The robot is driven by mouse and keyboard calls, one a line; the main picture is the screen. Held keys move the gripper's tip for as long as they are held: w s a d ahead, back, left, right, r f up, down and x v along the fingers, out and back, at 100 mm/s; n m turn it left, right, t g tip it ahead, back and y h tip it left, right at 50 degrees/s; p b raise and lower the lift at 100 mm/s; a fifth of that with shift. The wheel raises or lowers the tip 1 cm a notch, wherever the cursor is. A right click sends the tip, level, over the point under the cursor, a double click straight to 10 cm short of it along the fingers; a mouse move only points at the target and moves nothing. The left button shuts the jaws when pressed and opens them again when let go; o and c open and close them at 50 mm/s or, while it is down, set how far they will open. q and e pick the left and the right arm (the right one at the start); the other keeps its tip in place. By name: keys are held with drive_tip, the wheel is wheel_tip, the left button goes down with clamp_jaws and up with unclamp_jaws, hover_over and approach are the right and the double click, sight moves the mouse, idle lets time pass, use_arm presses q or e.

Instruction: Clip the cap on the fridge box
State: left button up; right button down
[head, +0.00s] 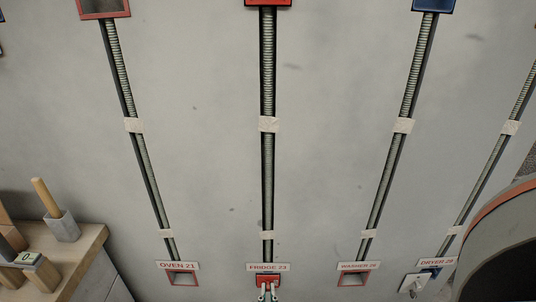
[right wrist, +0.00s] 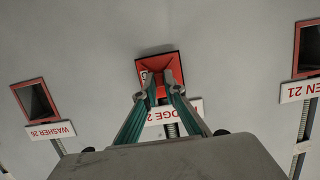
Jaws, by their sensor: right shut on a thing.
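The fridge box sits at the bottom middle of the head view, under the label "FRIDGE 23" (head: 268,268). A red cap (head: 268,278) covers its opening there. In the right wrist view the red cap (right wrist: 160,66) fills the dark-rimmed square of the box. My right gripper (head: 267,294) is at the box, its fingertips against the cap. In the right wrist view its two fingers (right wrist: 160,88) are close together and shut on the cap. Whether the cap is fully seated cannot be told. My left gripper is not in view.
The oven box (head: 182,279) and washer box (head: 353,278) beside it have open dark mouths. A pale fitting (head: 414,284) is near the dryer label (head: 437,262). A wooden-topped bench (head: 82,247) with tools stands left. A large curved object (head: 510,235) is at right.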

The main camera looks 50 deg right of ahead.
drive_tip(key=shift+w+d+r, duration=0.1)
drive_tip(key=shift+d, duration=0.1)
drive_tip(key=c, duration=2.4)
unclamp_jaws()
drive_tip(key=o, duration=0.6)
drive_tip(key=shift+a, duration=0.1)
